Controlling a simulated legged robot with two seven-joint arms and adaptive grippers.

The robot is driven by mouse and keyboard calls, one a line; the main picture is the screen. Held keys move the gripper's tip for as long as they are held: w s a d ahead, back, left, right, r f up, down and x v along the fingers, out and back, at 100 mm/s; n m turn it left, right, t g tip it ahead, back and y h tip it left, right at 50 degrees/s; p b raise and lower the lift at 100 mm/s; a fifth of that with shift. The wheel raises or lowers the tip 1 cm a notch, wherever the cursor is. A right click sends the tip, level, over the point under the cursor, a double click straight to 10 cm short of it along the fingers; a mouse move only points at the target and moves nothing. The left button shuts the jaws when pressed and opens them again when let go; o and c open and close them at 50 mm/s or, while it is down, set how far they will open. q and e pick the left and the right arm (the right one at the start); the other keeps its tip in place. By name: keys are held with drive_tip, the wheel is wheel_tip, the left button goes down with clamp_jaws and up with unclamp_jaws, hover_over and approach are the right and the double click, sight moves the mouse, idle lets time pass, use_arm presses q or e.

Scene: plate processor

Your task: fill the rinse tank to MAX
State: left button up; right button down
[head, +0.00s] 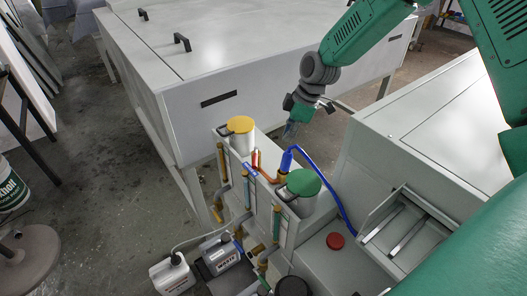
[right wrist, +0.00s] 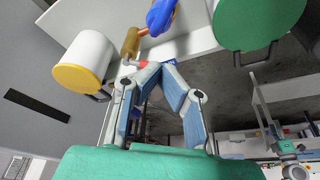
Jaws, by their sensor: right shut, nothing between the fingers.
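A white container with a yellow lid (head: 240,125) and one with a green lid (head: 304,182) stand on a white stand. Upright gauge tubes (head: 247,190) run down its front. I cannot read which tank is the rinse tank, or any MAX mark. A blue valve handle (head: 286,160) with a blue hose (head: 335,195) sits between the lids. My right gripper (head: 291,130) is above and behind this handle, shut and empty. In the right wrist view its fingertips (right wrist: 165,68) are close together, just below the blue handle (right wrist: 161,16) in the picture. My left gripper is not in view.
A large grey cabinet (head: 240,50) stands behind, and a grey machine (head: 420,120) at right. A red button (head: 335,241) and a metal tray (head: 405,225) are at lower right. Open floor (head: 120,190) lies left.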

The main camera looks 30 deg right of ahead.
sight(255, 159)
drive_tip(key=w+a+f+p, duration=0.1)
drive_tip(key=w+a+f, duration=0.2)
drive_tip(key=f, duration=0.6)
drive_tip(key=shift+w+a+p, duration=0.35)
drive_tip(key=shift+w+a, duration=0.05)
drive_tip(key=shift+a, duration=1)
drive_tip(key=shift+f, duration=0.15)
drive_tip(key=shift+w+a+f+b, duration=0.2)
drive_tip(key=shift+w+a+b, duration=0.15)
drive_tip(key=shift+a+b, duration=0.3)
drive_tip(key=shift+a+r+b, duration=0.1)
drive_tip(key=shift+a+b, duration=0.05)
drive_tip(key=shift+b, duration=0.2)
drive_tip(key=shift+w, duration=0.1)
drive_tip(key=shift+r, duration=0.1)
